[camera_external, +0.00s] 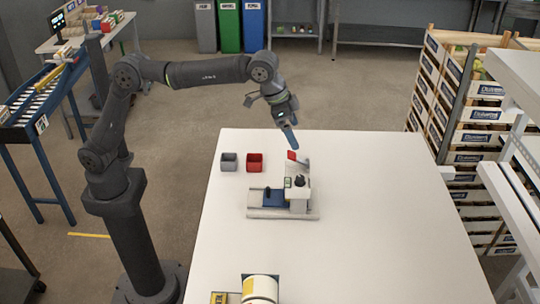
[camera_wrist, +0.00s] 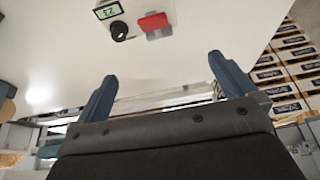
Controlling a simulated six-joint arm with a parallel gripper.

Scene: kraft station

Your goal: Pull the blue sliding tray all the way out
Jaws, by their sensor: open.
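The blue sliding tray (camera_external: 273,198) sits low on the grey base of a small white machine (camera_external: 299,196) in the external view. Only part of the tray shows, and I cannot tell how far out it is. My gripper (camera_external: 290,146) is above the table's far part, behind the machine and near its red part (camera_external: 297,157). In the wrist view my gripper (camera_wrist: 164,84) has its two blue fingers wide apart with nothing between them. That view shows the red part (camera_wrist: 155,24), a black knob (camera_wrist: 119,30) and a green display (camera_wrist: 109,10). The tray is not visible there.
A grey bin (camera_external: 229,162) and a red bin (camera_external: 254,162) stand left of the machine on the white table (camera_external: 390,220). A white and yellow cylinder (camera_external: 260,289) stands at the near edge. The table's right side is clear. Stacked crates (camera_external: 470,140) stand beyond it.

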